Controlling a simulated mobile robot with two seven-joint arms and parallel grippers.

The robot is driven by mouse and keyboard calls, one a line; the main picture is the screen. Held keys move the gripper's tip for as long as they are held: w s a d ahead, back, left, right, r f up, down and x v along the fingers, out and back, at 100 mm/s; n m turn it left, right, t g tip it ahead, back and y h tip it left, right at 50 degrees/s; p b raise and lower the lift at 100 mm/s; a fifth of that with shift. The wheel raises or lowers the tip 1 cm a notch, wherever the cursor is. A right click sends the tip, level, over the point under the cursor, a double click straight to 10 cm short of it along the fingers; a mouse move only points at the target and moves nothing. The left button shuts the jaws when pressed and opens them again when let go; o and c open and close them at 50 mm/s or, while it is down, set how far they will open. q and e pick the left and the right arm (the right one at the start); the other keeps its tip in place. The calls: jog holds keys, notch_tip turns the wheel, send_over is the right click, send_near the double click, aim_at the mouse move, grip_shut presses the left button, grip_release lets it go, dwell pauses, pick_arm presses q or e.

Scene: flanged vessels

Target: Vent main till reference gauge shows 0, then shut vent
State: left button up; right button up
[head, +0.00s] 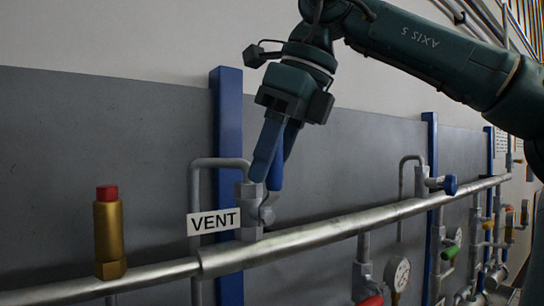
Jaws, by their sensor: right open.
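The vent valve (248,206) is a grey fitting on top of the main pipe (325,231), beside a white VENT label (213,221). My right gripper (268,182) reaches down from above with its blue fingers at the valve's right side. It is open; its fingers overlap the valve in the picture, and I cannot tell whether they touch it. The fingers partly hide the valve, so its handle position does not show. A dial gauge (398,273) hangs below the pipe at right, too small to read; no marking shows whether it is the reference gauge. My left gripper is not in view.
A brass fitting with a red cap (109,230) stands on the pipe at left. A blue-knobbed valve (450,185) sits on the pipe at right. A blue post (228,120) stands behind the vent. More valves and another gauge (495,278) crowd the far right.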

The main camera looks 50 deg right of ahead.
jog(key=a+v, duration=0.1)
jog(key=v, duration=0.6)
jog(key=shift+d+r, duration=0.25)
jog(key=shift+d, duration=0.25)
jog(key=shift+s, duration=0.1)
